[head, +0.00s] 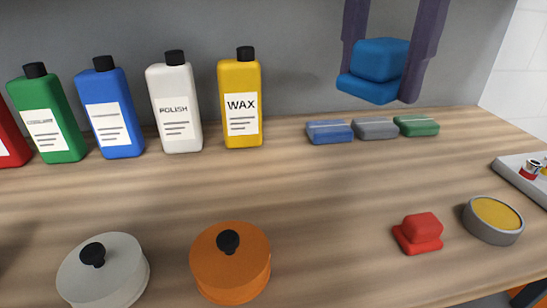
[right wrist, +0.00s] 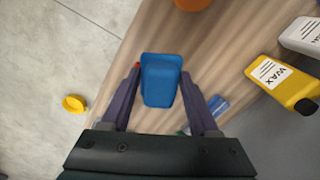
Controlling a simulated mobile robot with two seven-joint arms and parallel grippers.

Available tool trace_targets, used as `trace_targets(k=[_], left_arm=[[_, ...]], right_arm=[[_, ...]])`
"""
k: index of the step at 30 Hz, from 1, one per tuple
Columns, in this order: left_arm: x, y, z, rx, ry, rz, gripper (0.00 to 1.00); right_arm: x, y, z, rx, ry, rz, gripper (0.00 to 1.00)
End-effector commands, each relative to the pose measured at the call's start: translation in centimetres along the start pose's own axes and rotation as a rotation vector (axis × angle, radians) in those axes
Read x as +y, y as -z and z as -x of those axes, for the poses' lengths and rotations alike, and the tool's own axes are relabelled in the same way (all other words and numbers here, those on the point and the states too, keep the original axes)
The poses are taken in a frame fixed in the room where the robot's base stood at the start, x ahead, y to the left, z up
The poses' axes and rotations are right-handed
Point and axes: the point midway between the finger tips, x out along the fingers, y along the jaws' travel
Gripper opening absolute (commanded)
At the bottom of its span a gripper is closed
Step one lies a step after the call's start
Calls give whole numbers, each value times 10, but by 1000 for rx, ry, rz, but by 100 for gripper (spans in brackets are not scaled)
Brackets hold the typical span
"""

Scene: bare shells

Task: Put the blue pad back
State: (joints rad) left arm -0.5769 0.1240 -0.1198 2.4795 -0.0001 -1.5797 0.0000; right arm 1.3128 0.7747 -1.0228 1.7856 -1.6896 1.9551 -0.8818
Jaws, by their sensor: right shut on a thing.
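My right gripper (head: 377,86) is shut on the blue pad (head: 380,62), a blue block with a wider lower part. It holds the pad in the air, in front of the grey back wall and above the back of the table. In the right wrist view the blue pad (right wrist: 161,82) sits between the two fingers of the right gripper (right wrist: 161,76). A similar red pad (head: 418,233) rests on the table at the front right. Flat blue (head: 329,132), grey (head: 376,129) and green (head: 417,126) blocks lie in a row below the held pad. My left gripper is not in view.
Several bottles stand along the back left, the yellow WAX bottle (head: 240,105) closest to the blocks. A white lid (head: 115,275) and an orange lid (head: 240,275) lie in front. A round yellow-filled tin (head: 494,218) and a tray (head: 520,178) are at right. The table's middle is clear.

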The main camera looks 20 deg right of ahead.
Motion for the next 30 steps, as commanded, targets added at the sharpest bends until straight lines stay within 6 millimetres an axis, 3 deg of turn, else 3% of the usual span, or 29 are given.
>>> trace_targets(k=[1, 6, 9, 14, 24, 30], left_arm=[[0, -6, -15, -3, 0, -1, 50], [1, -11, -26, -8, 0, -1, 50], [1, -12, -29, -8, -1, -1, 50], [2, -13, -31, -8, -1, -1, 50], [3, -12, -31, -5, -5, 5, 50], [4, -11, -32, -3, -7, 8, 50]], right_arm=[[0, 4, -17, -1, -4, -116, 1], [1, 13, -31, 1, -10, -407, 1], [2, 15, -40, 1, -12, -474, 1], [4, 15, -75, 2, -19, -488, 1], [4, 14, -168, 2, -16, -484, 1], [3, 15, -189, 2, -12, -483, 1]])
